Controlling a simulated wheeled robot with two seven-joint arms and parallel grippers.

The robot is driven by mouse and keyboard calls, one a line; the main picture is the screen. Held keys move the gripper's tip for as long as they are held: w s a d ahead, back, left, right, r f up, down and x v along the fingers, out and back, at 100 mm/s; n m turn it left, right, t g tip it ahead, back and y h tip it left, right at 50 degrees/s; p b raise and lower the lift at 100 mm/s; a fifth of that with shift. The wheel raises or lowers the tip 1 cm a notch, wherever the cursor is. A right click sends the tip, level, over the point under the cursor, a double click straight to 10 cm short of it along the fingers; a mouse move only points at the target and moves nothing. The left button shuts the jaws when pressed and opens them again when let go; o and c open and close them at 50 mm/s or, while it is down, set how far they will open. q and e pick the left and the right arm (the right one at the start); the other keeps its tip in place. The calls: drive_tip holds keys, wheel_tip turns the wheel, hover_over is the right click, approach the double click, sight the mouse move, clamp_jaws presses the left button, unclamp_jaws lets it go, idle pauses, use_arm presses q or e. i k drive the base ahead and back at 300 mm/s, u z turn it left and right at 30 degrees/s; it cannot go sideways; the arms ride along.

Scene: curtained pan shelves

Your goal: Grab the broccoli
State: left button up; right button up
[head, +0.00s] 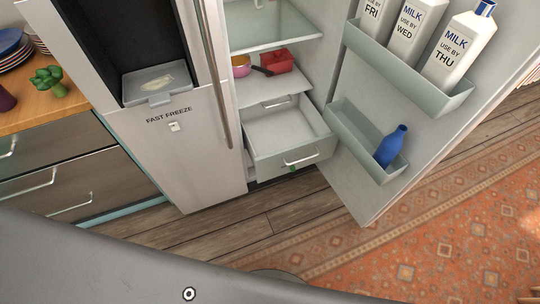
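The green broccoli (49,81) sits on the wooden countertop (22,116) at the far left, close to the counter's right side. It stands apart from the fridge. Neither of my grippers shows in the head view, so nothing is seen touching the broccoli.
A purple object (5,98) and stacked plates (12,48) are near the broccoli. The fridge door (375,190) stands open at right, with milk cartons and a blue bottle (391,147). A fridge drawer (290,140) is pulled out. Wooden floor (250,215) is clear in front.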

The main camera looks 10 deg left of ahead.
sight(50, 76)
drive_tip(key=u, duration=1.35)
drive_tip(key=i, duration=1.35)
drive_tip(key=u, duration=0.05)
